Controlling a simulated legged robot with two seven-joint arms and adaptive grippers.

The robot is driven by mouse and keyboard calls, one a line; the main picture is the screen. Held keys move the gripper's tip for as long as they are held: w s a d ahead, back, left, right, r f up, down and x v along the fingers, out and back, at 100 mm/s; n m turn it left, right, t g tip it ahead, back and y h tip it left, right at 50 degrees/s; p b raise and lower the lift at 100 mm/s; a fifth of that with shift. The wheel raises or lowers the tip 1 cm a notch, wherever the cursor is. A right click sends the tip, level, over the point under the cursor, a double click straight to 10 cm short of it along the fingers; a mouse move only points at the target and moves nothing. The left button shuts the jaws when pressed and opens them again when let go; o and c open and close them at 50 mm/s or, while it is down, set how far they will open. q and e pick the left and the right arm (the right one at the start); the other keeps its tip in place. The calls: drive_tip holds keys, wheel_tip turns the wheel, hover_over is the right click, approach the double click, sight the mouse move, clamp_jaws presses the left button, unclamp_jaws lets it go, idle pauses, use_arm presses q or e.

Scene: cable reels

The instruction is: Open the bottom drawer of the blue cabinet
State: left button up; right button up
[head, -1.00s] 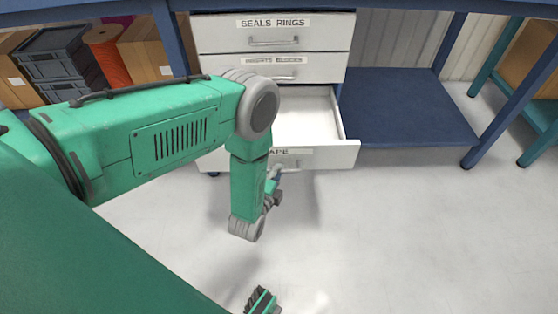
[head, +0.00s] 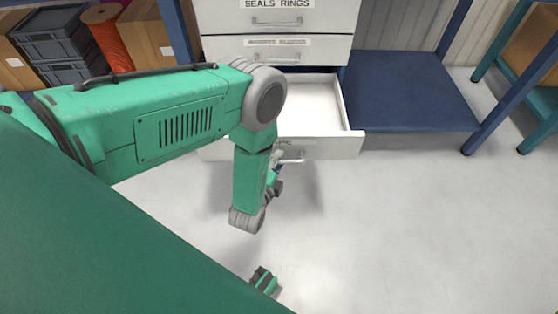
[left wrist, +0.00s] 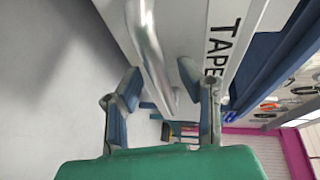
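The bottom drawer (head: 345,148) of the blue-framed cabinet is pale grey and stands well out, its empty white inside (head: 308,103) showing. In the left wrist view its front carries the label TAPE (left wrist: 222,45) and a curved metal handle (left wrist: 150,45). My left gripper (left wrist: 160,80) is open there, with the handle's bar between its spread fingers; I cannot tell whether they touch it. In the head view the left gripper (head: 275,178) is small, just below the handle and partly hidden by my arm. A green and dark gripper part (head: 264,280), likely my right one, shows low down, its fingers unclear.
Two upper drawers, SEALS RINGS (head: 300,18) and the one below it (head: 330,50), are shut. A blue lower shelf (head: 405,92) is bare. Grey crates (head: 55,45) and an orange reel (head: 108,38) stand at left. The floor (head: 400,230) in front is clear.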

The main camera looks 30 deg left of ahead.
use_arm(q)
drive_tip(key=shift+s+d, duration=0.1)
drive_tip(key=shift+d, duration=0.05)
drive_tip(key=v, duration=1.1)
drive_tip(key=shift+s, duration=0.4)
drive_tip(key=s+a+r+n+g+h+p, duration=0.2)
drive_tip(key=s+r+n+g+p, duration=0.6)
drive_tip(key=s+r+n+g, duration=0.4)
drive_tip(key=s+a+n+g, duration=0.1)
drive_tip(key=s+n+g, duration=0.2)
drive_tip(key=s, duration=0.1)
